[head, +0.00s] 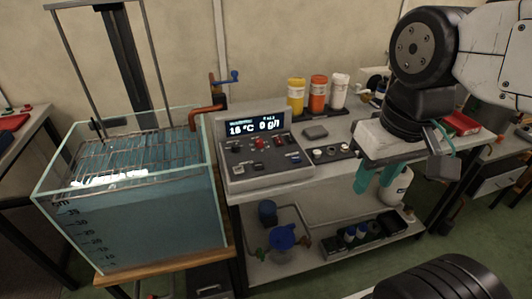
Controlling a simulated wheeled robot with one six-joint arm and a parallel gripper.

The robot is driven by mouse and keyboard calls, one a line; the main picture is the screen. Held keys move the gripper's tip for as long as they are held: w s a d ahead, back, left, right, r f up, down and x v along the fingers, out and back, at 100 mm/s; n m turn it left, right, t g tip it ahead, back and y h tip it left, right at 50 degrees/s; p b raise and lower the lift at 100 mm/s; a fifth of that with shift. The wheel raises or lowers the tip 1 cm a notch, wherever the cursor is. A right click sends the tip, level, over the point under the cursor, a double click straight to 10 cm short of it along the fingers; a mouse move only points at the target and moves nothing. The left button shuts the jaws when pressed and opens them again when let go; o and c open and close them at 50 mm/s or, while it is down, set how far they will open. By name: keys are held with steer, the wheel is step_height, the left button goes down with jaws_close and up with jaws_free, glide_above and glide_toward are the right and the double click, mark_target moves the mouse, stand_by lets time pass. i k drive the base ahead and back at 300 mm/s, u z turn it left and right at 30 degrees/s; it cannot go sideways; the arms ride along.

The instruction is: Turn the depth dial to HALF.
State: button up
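A grey control console (265,165) stands at the left end of the bench, its lit display (254,126) reading about 16 °C and 0 g/l. Its sloped face carries small knobs and switches, including a red one (257,142). Their labels are too small to read, so I cannot tell which is the depth dial or where it points. My gripper (375,180) hangs to the right of the console, over the bench's front edge. Its two teal fingers point down and stand apart, with nothing seen between them.
A glass water tank (130,222) with a wire rack stands left of the console. A dark strip with small round items (331,153) lies between console and gripper. Yellow, orange and white bottles (318,93) stand behind. The lower shelf (330,262) holds a blue pump and containers.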

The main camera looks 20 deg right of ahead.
mark_target(235, 147)
steer(key=u, duration=1.65)
steer(key=i, duration=0.6)
steer(key=z, duration=1.65)
